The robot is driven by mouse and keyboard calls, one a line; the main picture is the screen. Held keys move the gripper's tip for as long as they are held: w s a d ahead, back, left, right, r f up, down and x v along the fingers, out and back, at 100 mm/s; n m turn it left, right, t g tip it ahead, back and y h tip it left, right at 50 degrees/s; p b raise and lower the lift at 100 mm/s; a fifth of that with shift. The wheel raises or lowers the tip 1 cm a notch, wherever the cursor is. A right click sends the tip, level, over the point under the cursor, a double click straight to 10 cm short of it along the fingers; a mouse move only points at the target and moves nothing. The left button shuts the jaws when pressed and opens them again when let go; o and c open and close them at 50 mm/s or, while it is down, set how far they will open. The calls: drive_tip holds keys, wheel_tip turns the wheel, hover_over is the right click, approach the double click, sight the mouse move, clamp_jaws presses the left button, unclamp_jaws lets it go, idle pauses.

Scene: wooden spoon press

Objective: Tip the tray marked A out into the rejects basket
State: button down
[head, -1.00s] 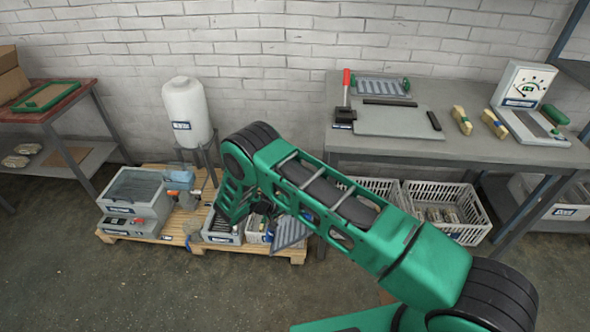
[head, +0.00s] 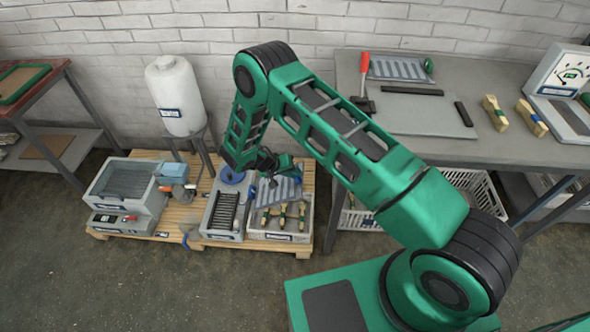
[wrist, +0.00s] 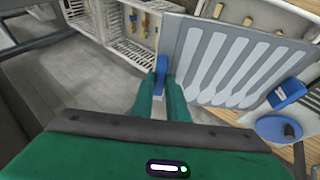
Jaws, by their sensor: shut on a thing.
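My gripper (wrist: 160,86) is shut on a blue handle (wrist: 162,66) at one edge of a grey tray (wrist: 222,62). The tray is tilted, and the spoon-shaped hollows on the face I see look empty. A second blue grip (wrist: 287,94) shows on its far side. In the head view the tray (head: 288,188) hangs over the back of a light basket (head: 282,238) on the pallet. Several wooden spoons (head: 283,214) with green bands lie in this basket. No letter A is readable on the tray, and the basket's label is too small to read.
A grey bin with a dark ribbed rack (head: 225,212) stands left of the basket. Further left are a grey tub (head: 125,182) and a white tank (head: 180,95). A workbench (head: 480,150) stands to the right, with a slatted crate (head: 470,185) below. Front floor is clear.

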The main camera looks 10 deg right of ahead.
sight(302, 178)
drive_tip(key=d, duration=0.1)
drive_tip(key=d+f+y, duration=0.1)
drive_tip(key=d+y, duration=0.1)
drive_tip(key=shift+s+d+f+m, duration=0.15)
drive_tip(key=shift+s+f+m, duration=0.15)
drive_tip(key=shift+f+m, duration=0.1)
drive_tip(key=d+f+y, duration=0.1)
drive_tip(key=y, duration=0.1)
drive_tip(key=s+d+f+t+y, duration=0.1)
drive_tip(key=shift+d+f+m+y, duration=0.3)
drive_tip(key=shift+m+y, duration=0.1)
